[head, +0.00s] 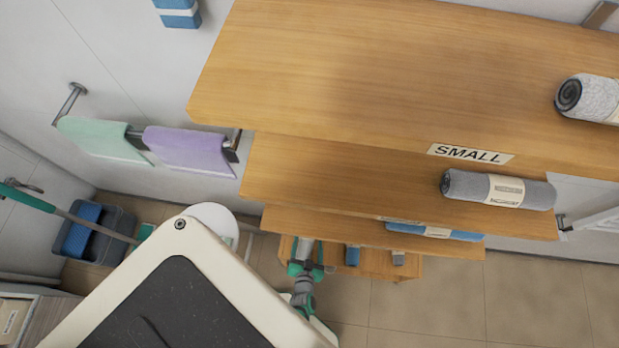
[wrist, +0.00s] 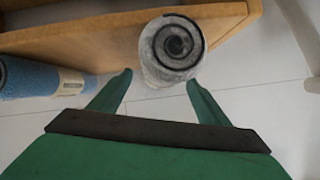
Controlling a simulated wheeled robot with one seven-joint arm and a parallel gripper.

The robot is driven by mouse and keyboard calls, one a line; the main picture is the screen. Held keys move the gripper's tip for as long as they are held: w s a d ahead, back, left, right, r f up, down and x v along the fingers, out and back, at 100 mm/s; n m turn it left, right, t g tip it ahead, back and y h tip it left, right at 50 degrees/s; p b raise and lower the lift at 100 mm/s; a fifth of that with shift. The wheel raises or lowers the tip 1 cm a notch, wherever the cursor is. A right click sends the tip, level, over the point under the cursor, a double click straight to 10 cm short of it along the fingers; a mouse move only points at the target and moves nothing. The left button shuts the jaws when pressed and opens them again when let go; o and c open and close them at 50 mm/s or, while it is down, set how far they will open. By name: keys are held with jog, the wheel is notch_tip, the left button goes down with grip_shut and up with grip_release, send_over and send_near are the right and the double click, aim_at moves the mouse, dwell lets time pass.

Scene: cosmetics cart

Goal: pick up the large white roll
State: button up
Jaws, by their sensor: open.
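In the wrist view, a thick grey-white roll (wrist: 171,55) shows its spiral end toward me at the edge of a wooden shelf. My gripper (wrist: 158,79) is open, with its two green fingers spread below the roll's end, one toward each side. Nothing is held, and I cannot tell whether the fingers touch the roll. In the head view, a white speckled roll (head: 594,98) with a paper band lies on the top shelf at the right, cut off by the picture edge. I cannot tell whether both views show the same roll. My gripper's fingertips are not clear in the head view.
Wooden shelves (head: 340,70) are stacked in tiers; one bears a "SMALL" label (head: 470,153). A grey roll (head: 465,185) and a blue roll (head: 400,228) lie on lower tiers. Another blue roll (wrist: 35,80) lies left in the wrist view. Towels (head: 190,148) hang on the left wall.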

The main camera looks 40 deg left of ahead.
jog(key=shift+x, duration=1.6)
jog(key=shift+c, duration=0.7)
jog(key=c, duration=1)
jog(key=shift+w, duration=0.1)
jog(key=shift+c, duration=1.1)
jog(key=shift+r, duration=0.1)
